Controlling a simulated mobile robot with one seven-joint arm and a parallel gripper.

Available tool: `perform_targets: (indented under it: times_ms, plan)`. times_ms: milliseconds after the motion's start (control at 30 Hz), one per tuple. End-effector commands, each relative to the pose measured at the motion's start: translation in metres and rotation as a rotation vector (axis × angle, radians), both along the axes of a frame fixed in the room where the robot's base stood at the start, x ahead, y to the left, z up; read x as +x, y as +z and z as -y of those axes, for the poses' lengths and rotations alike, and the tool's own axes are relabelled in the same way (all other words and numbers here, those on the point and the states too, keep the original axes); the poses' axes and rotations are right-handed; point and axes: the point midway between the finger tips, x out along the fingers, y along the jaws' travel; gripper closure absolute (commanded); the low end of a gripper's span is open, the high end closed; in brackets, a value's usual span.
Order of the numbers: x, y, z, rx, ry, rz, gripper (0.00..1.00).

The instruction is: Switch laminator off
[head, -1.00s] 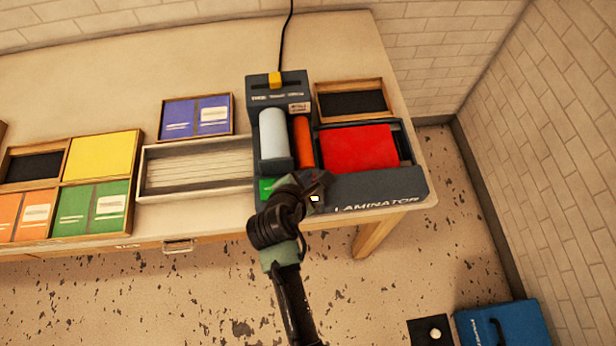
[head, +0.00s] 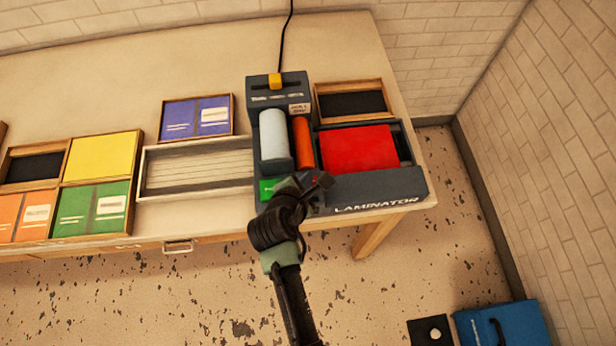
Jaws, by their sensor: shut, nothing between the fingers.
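The laminator (head: 380,190) is a dark grey machine at the right end of the table, with its name in white letters on the front. It holds a white roll (head: 273,135), an orange-red roll (head: 303,142) and a red sheet or panel (head: 358,149). A yellow slider or knob (head: 274,80) sits on its back unit. A green patch (head: 267,188) shows at its front left. My gripper (head: 322,181) is shut and empty, over the laminator's front edge left of the lettering. It hides part of the front there; I cannot tell if it touches.
A slatted tray (head: 196,193) lies left of the laminator. Framed boxes, blue (head: 197,117), yellow (head: 103,157) and green (head: 92,209), lie farther left. A black framed tray (head: 352,103) is behind the laminator's right side. A blue case (head: 500,325) stands on the floor.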

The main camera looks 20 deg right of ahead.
Motion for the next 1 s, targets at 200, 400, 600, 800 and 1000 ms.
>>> perform_targets:
  times_ms: [200, 400, 600, 800, 1000]
  plan:
    - [0.0, 0.007, 0.0, 0.001, 0.0, -0.001, 1.0]
    - [0.0, 0.006, 0.0, 0.0, 0.0, 0.0, 1.0]
    - [0.0, 0.014, 0.0, 0.0, 0.0, 0.0, 1.0]
    - [0.0, 0.033, 0.0, 0.0, 0.0, 0.0, 1.0]
    - [0.0, 0.05, 0.0, 0.0, 0.001, -0.002, 1.0]
